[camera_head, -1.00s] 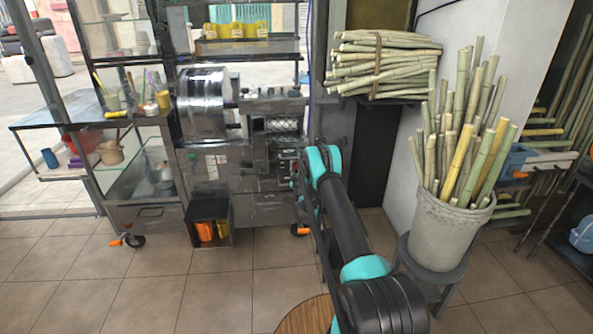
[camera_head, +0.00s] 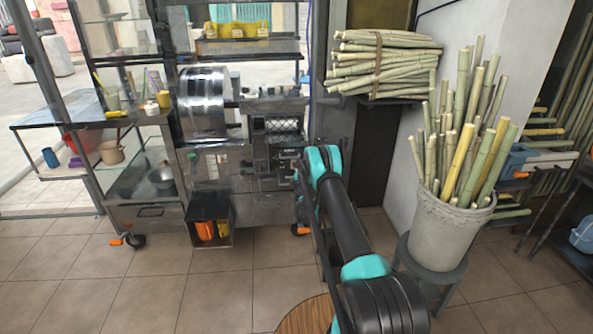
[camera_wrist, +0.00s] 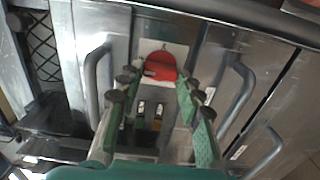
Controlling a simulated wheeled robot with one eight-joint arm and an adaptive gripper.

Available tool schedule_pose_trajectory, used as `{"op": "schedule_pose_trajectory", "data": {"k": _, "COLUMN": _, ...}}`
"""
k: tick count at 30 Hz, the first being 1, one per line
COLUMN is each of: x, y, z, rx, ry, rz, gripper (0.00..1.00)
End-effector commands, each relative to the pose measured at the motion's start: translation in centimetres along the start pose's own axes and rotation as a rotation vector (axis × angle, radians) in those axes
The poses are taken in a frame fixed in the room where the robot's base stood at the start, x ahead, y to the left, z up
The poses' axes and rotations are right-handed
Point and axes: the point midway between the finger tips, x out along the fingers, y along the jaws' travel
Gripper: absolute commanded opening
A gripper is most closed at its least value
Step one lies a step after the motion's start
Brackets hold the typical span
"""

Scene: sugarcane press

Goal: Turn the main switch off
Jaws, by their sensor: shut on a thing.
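The main switch appears as a red rotary knob (camera_wrist: 160,66) on a pale square plate, at the upper middle of the wrist view. My gripper (camera_wrist: 159,80) reaches up to it, with one green-padded finger on each side. The fingers are shut on the red knob. Their tips partly cover the plate. Two small switches (camera_wrist: 149,108) show below the knob, between the fingers. In the head view the sugarcane press (camera_head: 245,130) stands at the middle. My arm reaches to its front, and the knob is too small or hidden to make out there.
Grey bar handles (camera_wrist: 98,85) flank the gripper, with another (camera_wrist: 238,95) on the right. A bucket of cane (camera_head: 450,232) on a stool stands right of my arm. A black bin (camera_head: 209,222) sits low before the press. The floor at front left is clear.

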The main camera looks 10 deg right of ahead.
Motion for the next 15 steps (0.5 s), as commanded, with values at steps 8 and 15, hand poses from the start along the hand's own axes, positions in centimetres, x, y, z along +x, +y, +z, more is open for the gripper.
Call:
{"op": "schedule_pose_trajectory", "data": {"k": 8, "x": -0.12, "y": -0.08, "z": -0.11, "rx": -0.050, "ry": 0.002, "rz": 0.000, "gripper": 0.07}}
{"op": "schedule_pose_trajectory", "data": {"k": 15, "x": -0.11, "y": -0.07, "z": -0.12, "rx": -0.053, "ry": 0.002, "rz": 0.000, "gripper": 0.07}}
